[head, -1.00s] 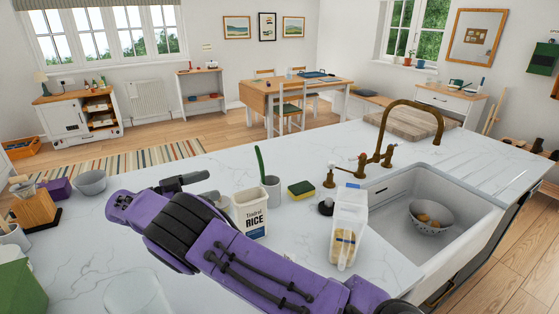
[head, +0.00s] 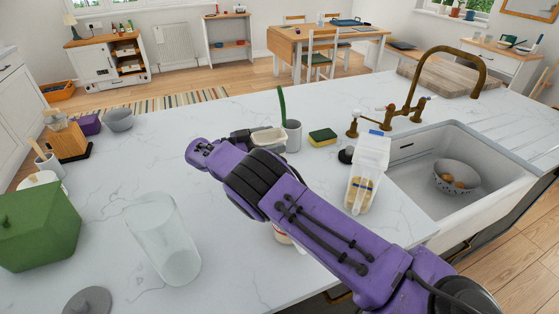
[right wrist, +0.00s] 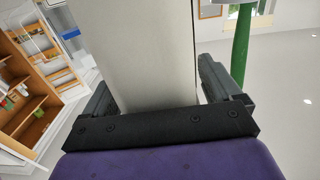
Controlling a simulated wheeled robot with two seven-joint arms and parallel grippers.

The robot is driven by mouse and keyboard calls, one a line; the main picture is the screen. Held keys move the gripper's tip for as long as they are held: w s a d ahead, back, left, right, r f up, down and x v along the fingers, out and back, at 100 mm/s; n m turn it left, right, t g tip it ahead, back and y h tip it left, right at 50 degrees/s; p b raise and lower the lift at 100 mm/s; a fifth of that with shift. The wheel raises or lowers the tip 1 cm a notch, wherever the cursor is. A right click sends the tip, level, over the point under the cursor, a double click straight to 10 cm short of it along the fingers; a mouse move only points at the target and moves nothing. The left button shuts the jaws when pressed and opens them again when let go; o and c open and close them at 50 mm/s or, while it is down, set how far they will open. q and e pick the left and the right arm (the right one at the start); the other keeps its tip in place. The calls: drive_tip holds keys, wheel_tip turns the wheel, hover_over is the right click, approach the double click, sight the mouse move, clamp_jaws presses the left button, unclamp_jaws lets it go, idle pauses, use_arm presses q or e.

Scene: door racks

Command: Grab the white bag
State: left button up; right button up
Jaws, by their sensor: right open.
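The white bag, a rice pack, stands on the white marble counter. In the head view its open top (head: 268,138) shows behind my purple right arm, and most of its front is hidden by that arm. In the right wrist view the bag (right wrist: 150,50) fills the space between the fingers of my right gripper (right wrist: 160,90). That gripper is open, with one finger on each side of the bag. A narrow gap shows between the bag and the right-hand finger. My left gripper is not in view.
A grey cup (head: 292,135) with a green-handled tool stands close behind the bag. A sponge (head: 322,137), a clear container (head: 366,178) and the sink (head: 455,138) lie to the right. A clear glass jar (head: 163,240) stands at front left.

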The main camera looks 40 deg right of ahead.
drive_tip(key=shift+w+a, duration=0.1)
drive_tip(key=shift+a, duration=0.1)
clamp_jaws()
